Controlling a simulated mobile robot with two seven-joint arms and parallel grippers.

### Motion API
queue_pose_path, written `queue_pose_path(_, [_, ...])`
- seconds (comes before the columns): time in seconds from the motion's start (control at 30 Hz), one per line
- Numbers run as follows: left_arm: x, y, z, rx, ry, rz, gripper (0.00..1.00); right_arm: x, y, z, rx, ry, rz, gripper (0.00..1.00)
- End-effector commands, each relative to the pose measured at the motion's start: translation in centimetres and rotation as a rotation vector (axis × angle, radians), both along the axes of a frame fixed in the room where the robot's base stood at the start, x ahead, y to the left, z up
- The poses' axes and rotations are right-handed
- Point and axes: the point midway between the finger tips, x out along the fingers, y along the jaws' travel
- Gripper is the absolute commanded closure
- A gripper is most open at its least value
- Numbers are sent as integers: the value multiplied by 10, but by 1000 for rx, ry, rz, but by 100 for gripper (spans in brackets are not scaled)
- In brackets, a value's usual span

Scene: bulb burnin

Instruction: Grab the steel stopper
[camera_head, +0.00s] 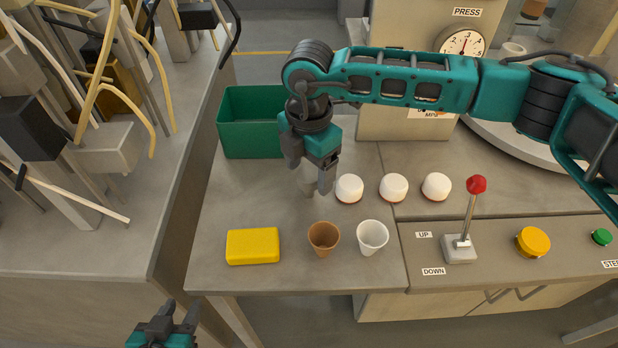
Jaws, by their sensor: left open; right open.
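A small grey object, seemingly the steel stopper (307,184), stands on the table just left of the row of white domed pieces. It is partly hidden by my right gripper (310,174). That gripper points down with its fingers apart, above or around the grey object; I cannot tell whether they touch it. My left gripper (167,312) is at the bottom edge of the view, open and empty, in front of the table and away from the object.
Several white domed pieces, one of them (394,187), stand to the right. A green bin (238,142) is behind. A yellow block (253,246), a brown cup (323,238) and a white cup (372,237) line the front. A red-knobbed lever (468,215) stands at right.

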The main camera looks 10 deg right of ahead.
Motion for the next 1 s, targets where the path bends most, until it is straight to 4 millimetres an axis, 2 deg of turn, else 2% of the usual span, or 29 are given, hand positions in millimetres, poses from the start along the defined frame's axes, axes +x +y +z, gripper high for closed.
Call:
queue_pose_path(0.17, [0,0,0,1,-1,-1,57,0,0,0,0,0,1,24])
queue_pose_path(0.83, [0,0,0,2,0,-1,57,0,0,0,0,0,1,88])
queue_pose_path(1.0, [0,0,0,2,0,-1,57,0,0,1,1,0,1,90])
